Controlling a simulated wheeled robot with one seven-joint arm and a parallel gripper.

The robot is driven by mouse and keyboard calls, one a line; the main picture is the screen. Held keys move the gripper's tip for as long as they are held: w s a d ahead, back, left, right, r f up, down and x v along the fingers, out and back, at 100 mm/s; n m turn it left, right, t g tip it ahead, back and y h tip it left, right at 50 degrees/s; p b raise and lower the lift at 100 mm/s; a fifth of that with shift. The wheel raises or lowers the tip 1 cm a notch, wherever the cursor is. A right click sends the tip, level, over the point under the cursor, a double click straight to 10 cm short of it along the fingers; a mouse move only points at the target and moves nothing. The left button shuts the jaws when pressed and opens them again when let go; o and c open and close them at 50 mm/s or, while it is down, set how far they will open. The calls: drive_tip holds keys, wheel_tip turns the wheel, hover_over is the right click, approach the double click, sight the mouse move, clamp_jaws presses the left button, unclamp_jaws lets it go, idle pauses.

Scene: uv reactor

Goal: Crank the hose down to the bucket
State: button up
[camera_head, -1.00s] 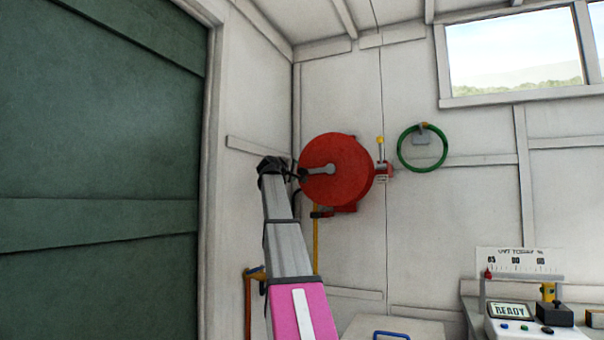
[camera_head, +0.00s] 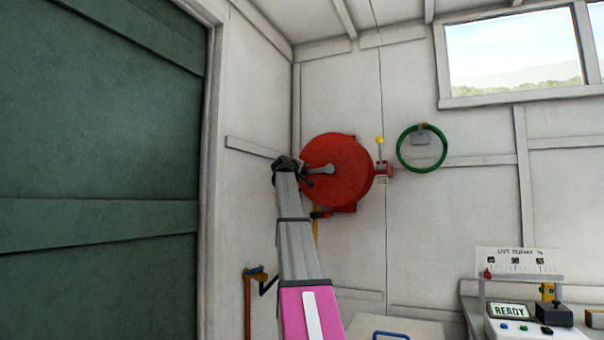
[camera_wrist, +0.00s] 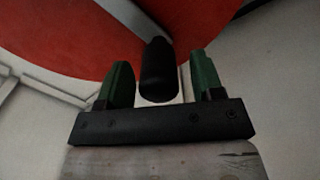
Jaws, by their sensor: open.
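The red hose reel (camera_head: 345,172) is mounted on the back wall, with a grey crank arm (camera_head: 322,169) across its face. The crank's dark handle (camera_wrist: 159,70) shows in the wrist view between the two green fingers of my gripper (camera_wrist: 162,84). The fingers are open, with a gap on both sides of the handle. In the head view my gripper (camera_head: 306,174) is at the reel's left side, and my arm hides part of the wall below. A short stretch of yellow hose (camera_head: 316,235) hangs beneath the reel. I see no bucket.
A yellow-tipped lever (camera_head: 380,148) stands at the reel's right side. A green hoop (camera_head: 422,148) hangs farther right. A copper pipe with a valve (camera_head: 252,290) is left of my arm. A console reading READY (camera_head: 510,311) sits at lower right.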

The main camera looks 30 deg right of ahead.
drive_tip(key=shift+w+d, duration=0.4)
drive_tip(key=shift+d, duration=0.05)
clamp_jaws()
drive_tip(key=shift+f, duration=0.15)
